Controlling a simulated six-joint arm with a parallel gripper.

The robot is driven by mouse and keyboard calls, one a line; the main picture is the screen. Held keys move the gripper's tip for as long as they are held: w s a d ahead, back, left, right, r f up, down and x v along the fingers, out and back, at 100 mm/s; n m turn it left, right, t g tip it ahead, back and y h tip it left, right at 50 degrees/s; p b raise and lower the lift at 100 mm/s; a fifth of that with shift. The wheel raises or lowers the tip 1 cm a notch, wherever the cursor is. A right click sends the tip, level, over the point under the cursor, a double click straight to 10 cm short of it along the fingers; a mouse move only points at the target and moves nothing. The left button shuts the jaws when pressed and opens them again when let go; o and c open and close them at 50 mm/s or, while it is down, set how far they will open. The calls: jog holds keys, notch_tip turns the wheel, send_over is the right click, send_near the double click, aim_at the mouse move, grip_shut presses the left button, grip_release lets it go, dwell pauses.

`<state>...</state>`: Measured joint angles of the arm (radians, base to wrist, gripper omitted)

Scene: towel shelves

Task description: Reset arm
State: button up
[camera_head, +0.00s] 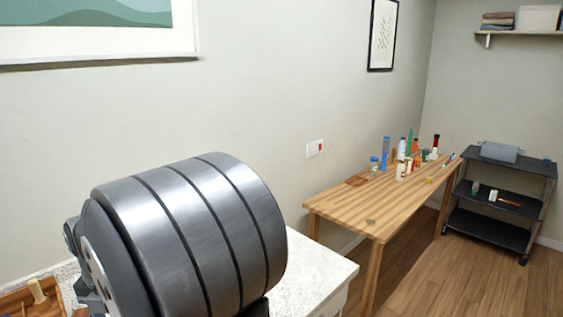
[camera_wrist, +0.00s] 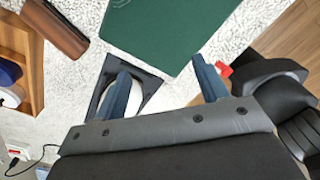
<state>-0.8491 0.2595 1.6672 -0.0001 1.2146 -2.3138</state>
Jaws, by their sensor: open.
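My gripper (camera_wrist: 165,88) shows in the wrist view with its two blue-grey fingers spread apart and nothing between them. It hangs over a speckled white surface. Its left finger overlaps a black square frame with a white round thing (camera_wrist: 101,97) in it; I cannot tell whether they touch. A dark green flat panel (camera_wrist: 158,30) lies beyond the fingertips. In the head view a large grey ribbed part of my arm fills the lower left, and the gripper itself is hidden there.
A wooden tray (camera_wrist: 37,68) lies at the left, with a brown block (camera_wrist: 57,29) at its edge. A small red thing (camera_wrist: 225,70) is near the right finger. The wooden table (camera_head: 348,206) with several bottles and the black cart (camera_head: 492,225) stand farther off.

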jog(key=shift+s+f, duration=0.15)
jog(key=shift+f, duration=0.6)
jog(key=shift+s+f, duration=0.1)
jog(key=shift+f, duration=0.6)
jog(key=w+d+r+m, duration=0.1)
jog(key=w+m, duration=0.3)
jog(key=w, duration=0.5)
jog(key=w+d+r+m, duration=0.1)
jog(key=w+d+m, duration=0.2)
jog(key=w, duration=0.5)
jog(key=shift+w+d+m, duration=0.3)
jog(key=shift+w+m, duration=0.05)
jog(key=shift+m, duration=0.25)
jog(key=shift+r, duration=0.1)
